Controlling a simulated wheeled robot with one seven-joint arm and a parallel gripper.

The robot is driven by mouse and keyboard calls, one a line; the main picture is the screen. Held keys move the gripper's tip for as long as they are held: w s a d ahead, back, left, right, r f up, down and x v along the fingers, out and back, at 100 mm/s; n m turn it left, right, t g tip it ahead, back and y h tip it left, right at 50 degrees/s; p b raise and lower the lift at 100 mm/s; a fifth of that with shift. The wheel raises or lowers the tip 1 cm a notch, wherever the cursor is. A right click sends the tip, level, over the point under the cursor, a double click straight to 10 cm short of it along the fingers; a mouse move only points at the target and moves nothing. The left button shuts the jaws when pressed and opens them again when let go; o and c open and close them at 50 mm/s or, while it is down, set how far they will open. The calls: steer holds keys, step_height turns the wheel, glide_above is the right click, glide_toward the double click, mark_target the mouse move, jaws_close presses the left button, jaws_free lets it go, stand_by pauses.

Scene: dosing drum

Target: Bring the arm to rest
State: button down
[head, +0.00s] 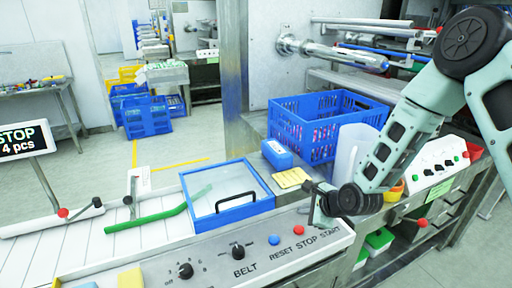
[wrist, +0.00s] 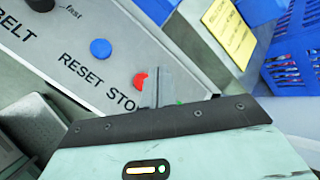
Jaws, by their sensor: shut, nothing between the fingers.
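My arm (head: 410,125) reaches in from the right in the head view, bent down toward the control panel. My gripper (head: 316,212) hangs just over the right end of the panel, by the stop and start labels. In the wrist view my gripper (wrist: 160,90) is shut and empty, partly covering the red stop button (wrist: 139,81). I cannot tell whether its tips touch the panel. The control panel (head: 215,262) also carries a blue reset button (head: 274,240) and black knobs.
A blue-framed clear lid (head: 226,212) with a black handle lies behind the panel. A blue crate (head: 305,135), a small blue box (head: 277,154), a yellow note (head: 291,178) and a whitish container (head: 352,150) stand close to my arm. A display (head: 22,140) reads "STOP 4 pcs".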

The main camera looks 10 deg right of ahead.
steer(key=s+a+r+n+g+h, duration=0.1)
steer(key=s+a+r+n+g, duration=0.25)
steer(key=s+r+n, duration=0.55)
steer(key=s+a+r+n+g+h, duration=0.15)
steer(key=s+a+r+n, duration=0.35)
steer(key=s+n, duration=0.65)
steer(key=s+r+n+g, duration=0.1)
steer(key=s+r+n, duration=0.1)
steer(key=s+n, duration=0.2)
steer(key=s+d+r+n+g+h, duration=0.1)
steer(key=s+r+n, duration=0.1)
steer(key=s+n, duration=0.2)
steer(key=s, duration=0.3)
steer(key=shift+s+d+r+g, duration=0.2)
steer(key=shift+s+d+g, duration=0.1)
steer(key=shift+s+g, duration=0.1)
